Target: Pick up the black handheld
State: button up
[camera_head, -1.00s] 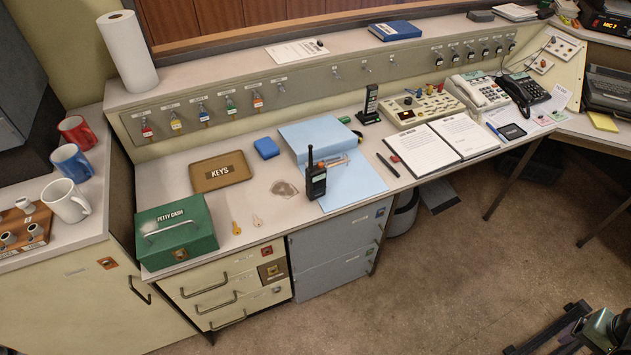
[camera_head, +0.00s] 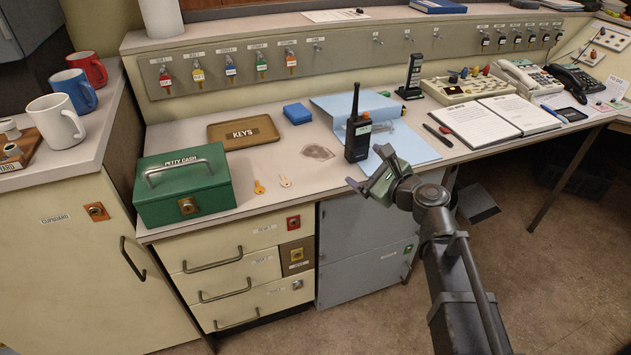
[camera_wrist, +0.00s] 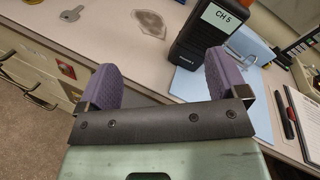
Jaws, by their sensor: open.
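The black handheld (camera_head: 358,137) is a radio with an antenna and a pale label. It stands upright at the desk's front, by the blue folder (camera_head: 417,150). In the wrist view the radio (camera_wrist: 208,40) shows a "CH 5" label, and its top is cut off. My gripper (camera_head: 368,172) is open and empty, just in front of the desk edge, below and right of the radio. In the wrist view its two purple-padded fingers (camera_wrist: 165,82) are spread apart. The radio stands beyond them, toward the right finger, with a gap I cannot judge.
A green petty cash box (camera_head: 184,188), two small keys (camera_head: 272,184), a brown keys tray (camera_head: 243,132) and a blue box (camera_head: 297,113) lie left of the radio. An upright black device (camera_head: 411,78) stands behind right. A pen (camera_head: 437,135) and an open binder (camera_head: 486,121) lie right.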

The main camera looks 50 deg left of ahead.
aim_at(363, 131)
jog(key=w+a+r+m+t, duration=0.1)
jog(key=w+m, duration=0.1)
jog(key=m, duration=0.1)
jog(key=w+a+r+m+t, duration=0.1)
jog(key=a+m, duration=0.1)
jog(key=w+a+r+m+t, duration=0.1)
jog(key=w+m, duration=0.1)
jog(key=m, duration=0.1)
jog(key=shift+w+a+m+y, duration=0.3)
jog(key=shift+w+a, duration=0.05)
jog(key=x, duration=0.5)
jog(key=shift+w+r, duration=0.1)
jog(key=shift+w, duration=0.25)
jog(key=c, duration=1.2)
